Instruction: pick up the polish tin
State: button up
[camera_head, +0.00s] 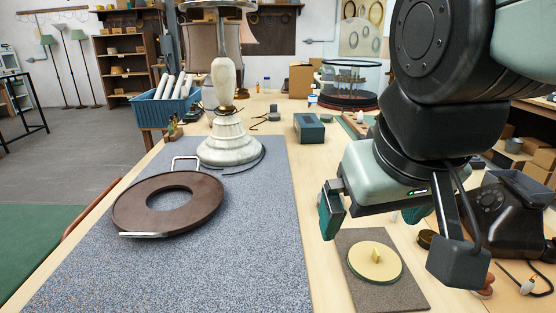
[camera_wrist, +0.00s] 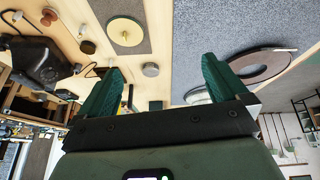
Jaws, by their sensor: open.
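The round, flat thing with a cream top, a dark green rim and a small upright tab (camera_head: 373,262) looks most like the polish tin, though no label can be read. It lies flat on a brown mat and also shows at the top of the wrist view (camera_wrist: 125,32). My gripper (camera_head: 370,212) is open and empty, above and behind the mat in the head view. Its green fingers (camera_wrist: 160,82) are apart, pointing down. A small grey-brown round thing (camera_wrist: 150,69) shows between the fingers in the wrist view. My gripper seems to hide it in the head view.
A dark, low round piece (camera_head: 425,238) and a black telephone (camera_head: 505,215) stand right of the brown mat (camera_head: 398,292). Left, a speckled grey mat (camera_head: 250,245) bears a brown ring (camera_head: 125,208) and a lamp (camera_head: 229,145). A green box (camera_head: 308,128) stands farther back.

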jog(key=w+d+f+n+g+h, duration=0.25)
jog(key=w+n, duration=0.25)
jog(key=w, duration=0.8)
jog(key=n+t+h, duration=0.3)
jog(key=n+h, duration=0.6)
jog(key=n, duration=0.8)
send_near(319, 199)
jog(key=d, duration=0.2)
jog(key=d+f, duration=0.1)
jog(key=shift+w+d+f, duration=0.1)
jog(key=shift+w+d, duration=0.1)
jog(key=shift+w, duration=0.1)
jog(key=x, duration=0.5)
jog(key=shift+w+d, duration=0.1)
jog(key=shift+d, duration=0.05)
jog(key=shift+r+x, duration=0.2)
jog(key=shift+x, duration=1.15)
jog(key=shift+r+x, duration=0.2)
jog(key=shift+x, duration=1.15)
jog(key=shift+d, duration=0.2)
jog(key=c, duration=0.8)
